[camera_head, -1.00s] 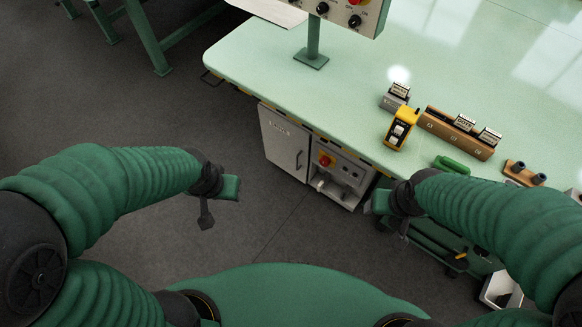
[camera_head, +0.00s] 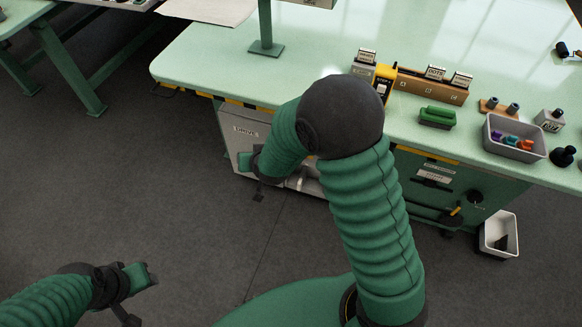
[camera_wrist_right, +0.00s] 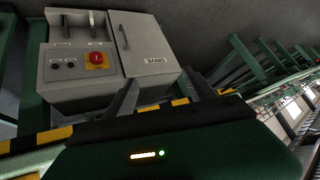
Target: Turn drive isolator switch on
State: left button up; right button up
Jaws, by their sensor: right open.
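The grey drive cabinet (camera_head: 243,132), its door labelled DRIVE, hangs under the front edge of the table. In the right wrist view, the cabinet (camera_wrist_right: 150,45) shows its door beside a sloped control panel. A red rotary switch (camera_wrist_right: 97,59) sits on a yellow plate on that panel, next to small black buttons. My right forearm hides the switch in the head view. My right gripper (camera_head: 250,163) is in front of the cabinet. In the wrist view its jaws (camera_wrist_right: 162,77) are apart and empty, pointing at the cabinet. My left gripper (camera_head: 142,281) hangs low at left, away from everything.
The pale green table (camera_head: 215,60) fills the upper area. Black and yellow edging (camera_wrist_right: 45,138) runs along its front. A grey bin (camera_head: 516,140) holds coloured pieces, and a green-handled block (camera_head: 437,117) stands nearby. A white bin (camera_head: 498,235) is low at right. The floor is clear.

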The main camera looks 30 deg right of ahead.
jog(key=w+d+f+m+t+h+b, duration=0.25)
jog(key=f+b, duration=0.45)
jog(key=f, duration=0.4)
jog(key=w+d+f+m+t+h+b, duration=0.1)
jog(key=w+d+f+m+h+b, duration=0.25)
jog(key=f+b, duration=0.6)
jog(key=s+d+f+m+h+b, duration=0.1)
jog(key=s+d+f+h+b, duration=0.15)
jog(key=f+h, duration=0.2)
jog(key=s+d+f+m+h+b, duration=0.1)
jog(key=s+d+f+h, duration=0.15)
jog(key=f, duration=0.35)
jog(key=b+x, duration=0.6)
jog(key=x, duration=1)
jog(key=shift+d, duration=0.4)
pick_arm(q)
jog(key=s+x, duration=0.3)
jog(key=x, duration=1)
jog(key=s+f+x, duration=0.1)
jog(key=s+x, duration=0.2)
jog(key=x, duration=1.1)
jog(key=shift+d+f, duration=0.4)
pick_arm(e)
jog(key=shift+s+f+g, duration=0.1)
jog(key=shift+g, duration=0.15)
jog(key=c, duration=1.4)
